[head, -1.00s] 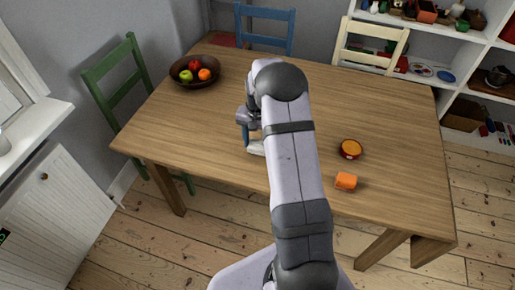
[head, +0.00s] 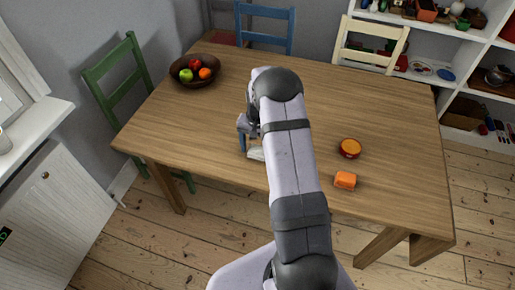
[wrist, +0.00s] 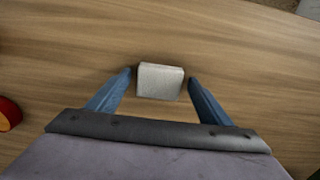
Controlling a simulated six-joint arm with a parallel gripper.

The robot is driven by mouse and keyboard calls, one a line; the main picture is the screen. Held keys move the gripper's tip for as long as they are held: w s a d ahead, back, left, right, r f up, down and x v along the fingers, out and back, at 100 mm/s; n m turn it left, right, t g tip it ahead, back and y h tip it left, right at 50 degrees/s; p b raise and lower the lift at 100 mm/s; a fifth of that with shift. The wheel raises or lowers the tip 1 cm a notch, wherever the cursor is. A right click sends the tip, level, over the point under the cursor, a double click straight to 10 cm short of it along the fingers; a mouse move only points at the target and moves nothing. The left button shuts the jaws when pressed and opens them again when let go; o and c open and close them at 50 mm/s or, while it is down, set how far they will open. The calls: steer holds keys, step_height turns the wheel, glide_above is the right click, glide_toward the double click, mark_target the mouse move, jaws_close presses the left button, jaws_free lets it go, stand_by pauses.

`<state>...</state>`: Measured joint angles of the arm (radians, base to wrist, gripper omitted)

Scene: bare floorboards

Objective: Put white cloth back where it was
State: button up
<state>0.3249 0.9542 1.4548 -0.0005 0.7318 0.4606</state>
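The white cloth (wrist: 160,81) looks like a small folded, block-like piece lying on the wooden table. In the wrist view it sits between the two blue fingers of my gripper (wrist: 159,77), with a narrow gap on each side. My gripper is open. In the head view a bit of the white cloth (head: 256,153) shows beside my gripper (head: 245,141) near the table's front edge; my arm hides the rest.
The table (head: 390,120) also holds a dark fruit bowl (head: 183,82) at the back left, a round orange-topped tin (head: 350,148) and an orange block (head: 345,180) to the right. Chairs stand around it. The table's back middle is clear.

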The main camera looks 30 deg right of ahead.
mark_target(258, 150)
steer(key=shift+r, duration=0.1)
step_height(258, 150, up, 12)
steer(key=b, duration=0.3)
steer(key=s+a+n, duration=0.4)
steer(key=s+a, duration=0.4)
steer(key=s, duration=0.4)
steer(key=s+a+n, duration=0.5)
steer(key=s+a, duration=0.2)
steer(key=s, duration=0.5)
steer(key=shift+s+a+r, duration=0.15)
steer(key=shift+s+a, duration=0.15)
steer(key=shift+a, duration=0.05)
step_height(258, 150, down, 43)
steer(key=b, duration=4.2)
steer(key=shift+r, duration=0.15)
